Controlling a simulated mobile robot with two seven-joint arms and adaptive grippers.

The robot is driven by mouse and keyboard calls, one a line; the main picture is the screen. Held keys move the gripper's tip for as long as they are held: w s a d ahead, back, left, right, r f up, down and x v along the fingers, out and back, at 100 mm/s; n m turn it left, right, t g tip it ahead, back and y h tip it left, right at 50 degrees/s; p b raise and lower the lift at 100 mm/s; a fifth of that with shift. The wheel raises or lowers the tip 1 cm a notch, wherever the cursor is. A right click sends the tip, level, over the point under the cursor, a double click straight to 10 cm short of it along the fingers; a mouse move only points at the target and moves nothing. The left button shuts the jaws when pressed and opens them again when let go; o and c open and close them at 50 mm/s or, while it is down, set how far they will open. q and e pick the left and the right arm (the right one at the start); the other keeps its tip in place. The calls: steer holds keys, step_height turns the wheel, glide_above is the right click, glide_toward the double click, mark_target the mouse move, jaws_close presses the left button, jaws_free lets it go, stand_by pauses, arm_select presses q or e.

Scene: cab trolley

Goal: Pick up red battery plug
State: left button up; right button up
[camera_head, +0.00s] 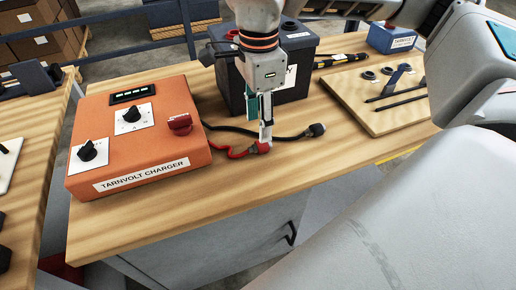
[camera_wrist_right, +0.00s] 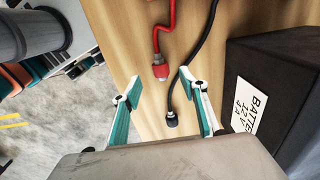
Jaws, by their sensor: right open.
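The red battery plug (camera_head: 262,147) lies on the wooden bench at the end of a short red cable from the charger. Contact cannot be told. My left gripper is not in view.
The orange charger (camera_head: 140,140) stands left of the gripper. The dark battery (camera_head: 290,85) stands close behind it. A black plug (camera_head: 317,129) on a black cable lies to the right. A wooden tool board (camera_head: 360,115) is further right. The bench front is clear.

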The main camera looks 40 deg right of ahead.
mark_target(260, 147)
steer(key=shift+s+f, duration=0.15)
steer(key=shift+f, duration=0.7)
steer(key=shift+d+f+b, duration=0.2)
steer(key=shift+f+b, duration=0.25)
steer(key=shift+f, duration=2.3)
jaws_close()
